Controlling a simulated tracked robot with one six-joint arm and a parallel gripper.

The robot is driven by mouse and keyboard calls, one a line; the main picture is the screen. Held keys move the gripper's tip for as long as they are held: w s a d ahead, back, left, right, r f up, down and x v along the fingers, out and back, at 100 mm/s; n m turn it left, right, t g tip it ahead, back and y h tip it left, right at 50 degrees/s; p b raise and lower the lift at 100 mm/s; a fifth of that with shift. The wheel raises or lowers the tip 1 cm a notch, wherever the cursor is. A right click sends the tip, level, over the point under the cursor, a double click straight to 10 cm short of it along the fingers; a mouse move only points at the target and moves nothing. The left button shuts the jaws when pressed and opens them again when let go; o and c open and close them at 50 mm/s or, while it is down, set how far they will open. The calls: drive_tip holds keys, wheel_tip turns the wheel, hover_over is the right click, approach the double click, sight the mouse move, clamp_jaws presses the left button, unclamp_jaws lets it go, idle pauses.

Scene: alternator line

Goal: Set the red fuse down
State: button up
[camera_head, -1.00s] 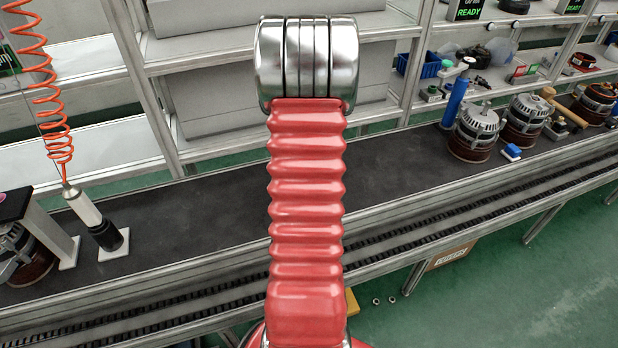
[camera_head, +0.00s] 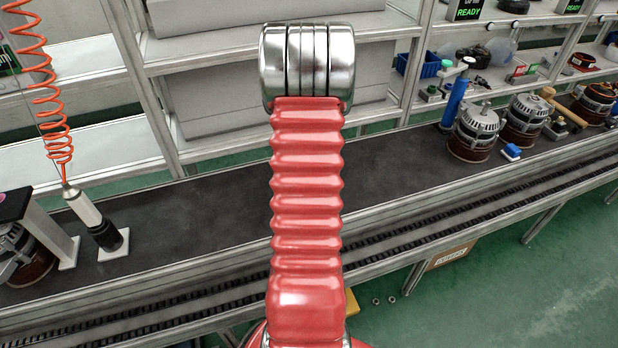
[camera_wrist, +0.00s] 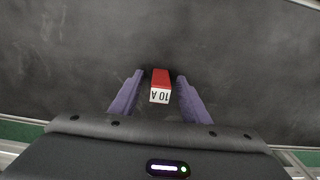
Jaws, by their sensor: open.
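The red fuse (camera_wrist: 160,80) shows in the wrist view, with a white end marked "10 A". It is on or just above the dark belt surface (camera_wrist: 70,60); I cannot tell whether it touches. My gripper (camera_wrist: 158,80) is open, with one purple finger on each side of the fuse and a visible gap on both sides. In the head view my own red arm hides the gripper and the fuse.
The dark belt (camera_head: 200,215) runs across the head view and is bare around the fuse. Several alternators (camera_head: 474,130) stand at its right. A black-and-white tool (camera_head: 95,220) on an orange coiled hose (camera_head: 45,85) stands at left. Grey shelving (camera_head: 190,150) rises behind.

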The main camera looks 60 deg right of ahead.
drive_tip(key=shift+c, duration=0.2)
clamp_jaws()
idle(0.3)
drive_tip(key=shift+r, duration=0.15)
wheel_tip(320, 180, up, 10)
drive_tip(key=shift+f, duration=0.1)
idle(0.4)
idle(0.4)
